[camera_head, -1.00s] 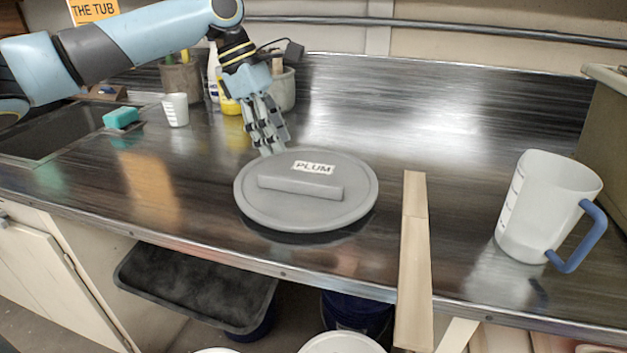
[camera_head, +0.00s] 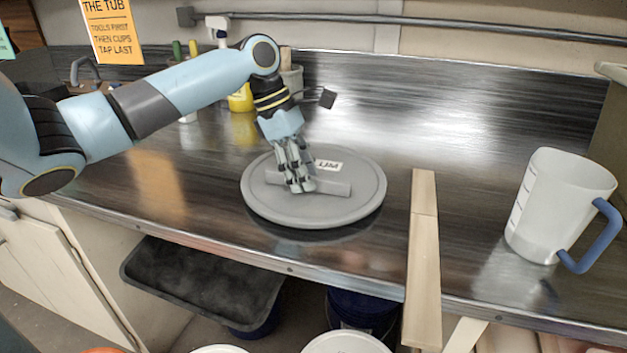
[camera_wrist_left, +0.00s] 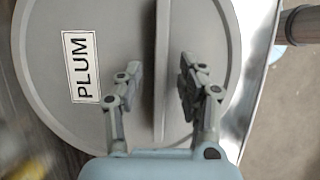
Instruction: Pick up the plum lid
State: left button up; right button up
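The plum lid (camera_head: 358,205) is a round grey disc with a straight bar handle (camera_head: 337,189) across it. It lies on the dark counter, and its white label is partly covered by my gripper in the head view. In the left wrist view the lid (camera_wrist_left: 60,25) shows its full PLUM label, and the handle (camera_wrist_left: 162,30) runs up the picture. My left gripper (camera_head: 302,188) is over the handle. In the wrist view its open fingers (camera_wrist_left: 160,78) stand apart, one on each side of the bar. Whether they touch it I cannot tell. My right gripper is out of view.
A white jug with a blue handle (camera_head: 555,208) stands at the right. A pale wooden strip (camera_head: 424,250) lies between it and the lid. A yellow bottle (camera_head: 241,98) and tool pots stand behind my arm. A black tray (camera_head: 200,285) sits below the counter's front edge.

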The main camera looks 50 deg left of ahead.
pick_arm(q)
jog(key=shift+f+p, duration=0.1)
jog(key=shift+p, duration=0.3)
grip_shut()
dwell(0.4)
